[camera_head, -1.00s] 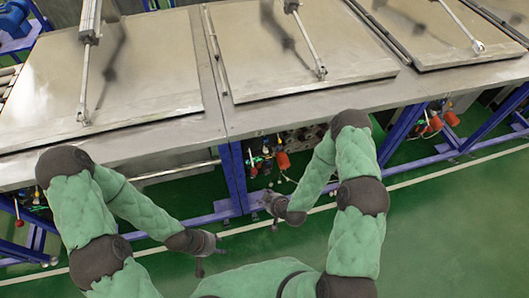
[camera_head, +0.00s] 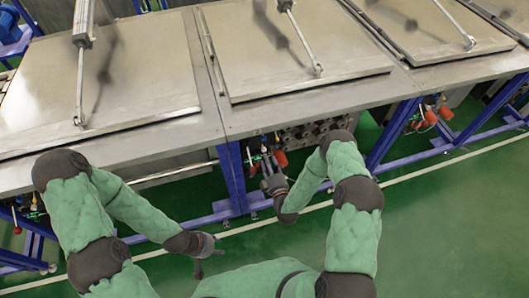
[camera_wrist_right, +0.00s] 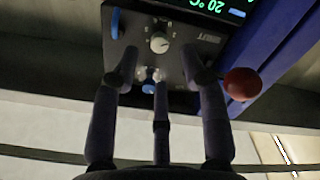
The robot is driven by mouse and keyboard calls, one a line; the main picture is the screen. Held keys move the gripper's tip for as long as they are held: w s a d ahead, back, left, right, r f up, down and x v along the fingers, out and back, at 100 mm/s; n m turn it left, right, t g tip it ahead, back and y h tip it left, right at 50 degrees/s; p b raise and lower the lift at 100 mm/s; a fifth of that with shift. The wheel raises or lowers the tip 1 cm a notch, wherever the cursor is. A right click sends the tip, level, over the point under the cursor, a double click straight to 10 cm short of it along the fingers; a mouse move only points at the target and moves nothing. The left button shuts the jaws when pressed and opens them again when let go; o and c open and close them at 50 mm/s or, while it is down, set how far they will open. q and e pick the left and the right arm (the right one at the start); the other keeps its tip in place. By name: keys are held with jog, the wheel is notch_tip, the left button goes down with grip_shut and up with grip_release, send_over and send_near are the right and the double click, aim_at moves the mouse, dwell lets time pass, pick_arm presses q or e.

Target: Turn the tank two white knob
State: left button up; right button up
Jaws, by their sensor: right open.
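The white knob (camera_wrist_right: 159,42) sits on a dark control panel (camera_wrist_right: 185,33) in the right wrist view, ahead of my right gripper. My right gripper (camera_wrist_right: 165,75) is open, with its fingers spread below and either side of the knob; I see no contact with it. In the head view my right gripper (camera_head: 268,172) is under the front edge of the middle tank (camera_head: 300,103), by its red parts (camera_head: 281,158). The knob cannot be made out there. My left gripper (camera_head: 207,247) hangs low over the green floor, away from the tanks; its jaws are too small to judge.
A red ball (camera_wrist_right: 241,84) stands close right of my right gripper's finger. A display with green digits (camera_wrist_right: 222,7) is above the knob. A blue leg (camera_head: 232,178) stands left of my right gripper. The green floor (camera_head: 440,220) is clear on the right.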

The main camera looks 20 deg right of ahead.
aim_at(264, 151)
jog(key=shift+w+a, duration=0.1)
jog(key=shift+w, duration=2.7)
grip_shut()
